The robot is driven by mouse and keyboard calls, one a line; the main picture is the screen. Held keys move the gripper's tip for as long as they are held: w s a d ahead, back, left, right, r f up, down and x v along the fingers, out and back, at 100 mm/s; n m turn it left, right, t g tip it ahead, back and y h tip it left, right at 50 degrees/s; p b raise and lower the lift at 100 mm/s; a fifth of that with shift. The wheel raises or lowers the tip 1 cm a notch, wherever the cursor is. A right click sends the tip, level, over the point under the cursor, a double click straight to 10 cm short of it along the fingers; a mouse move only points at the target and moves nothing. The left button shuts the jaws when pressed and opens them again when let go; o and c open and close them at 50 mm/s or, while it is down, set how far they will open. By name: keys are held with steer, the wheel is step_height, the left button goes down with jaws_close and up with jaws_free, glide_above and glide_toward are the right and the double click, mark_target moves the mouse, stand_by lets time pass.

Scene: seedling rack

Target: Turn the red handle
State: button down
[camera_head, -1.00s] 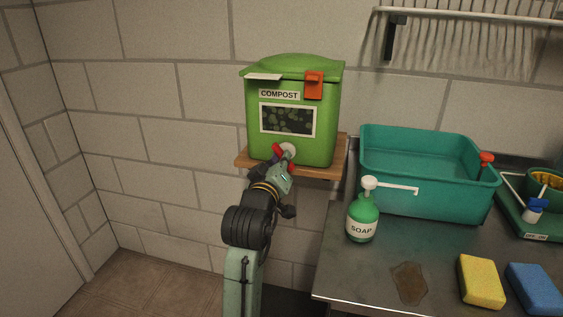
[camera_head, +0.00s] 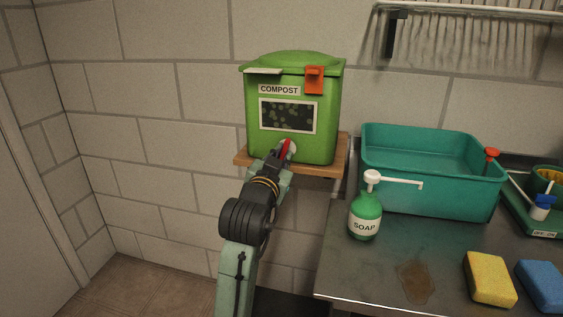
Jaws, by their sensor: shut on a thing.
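The red handle (camera_head: 286,147) sits on a round pale fitting (camera_head: 292,147) low on the front of the green compost bin (camera_head: 292,152). Only part of the handle shows, as a red strip that looks close to upright. My gripper (camera_head: 281,155) is at the handle, shut on it, and its fingers hide the rest. The bin stands on a wooden shelf (camera_head: 322,171) against the block wall.
An orange latch (camera_head: 314,80) is on the bin's lid. To the right, a metal counter (camera_head: 375,285) holds a teal basin (camera_head: 420,198), a green soap bottle (camera_head: 365,217), a yellow sponge (camera_head: 490,279) and a blue sponge (camera_head: 541,287). The floor at left is clear.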

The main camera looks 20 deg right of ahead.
steer(key=m+b, duration=0.1)
steer(key=m, duration=0.2)
steer(key=shift+w+r+m+b, duration=0.1)
steer(key=shift+r+m+b, duration=0.05)
steer(key=shift+m+b, duration=0.25)
steer(key=m+b, duration=0.1)
steer(key=m, duration=0.2)
steer(key=shift+m+b, duration=0.3)
steer(key=shift+b, duration=0.05)
steer(key=m+b, duration=0.2)
steer(key=m, duration=0.2)
steer(key=shift+m+b, duration=0.85)
steer(key=shift+m, duration=1.05)
steer(key=c, duration=1.9)
jaws_free()
steer(key=shift+r, duration=0.1)
steer(key=shift+o, duration=1.1)
steer(key=shift+d+f, duration=0.1)
steer(key=shift+f, duration=0.15)
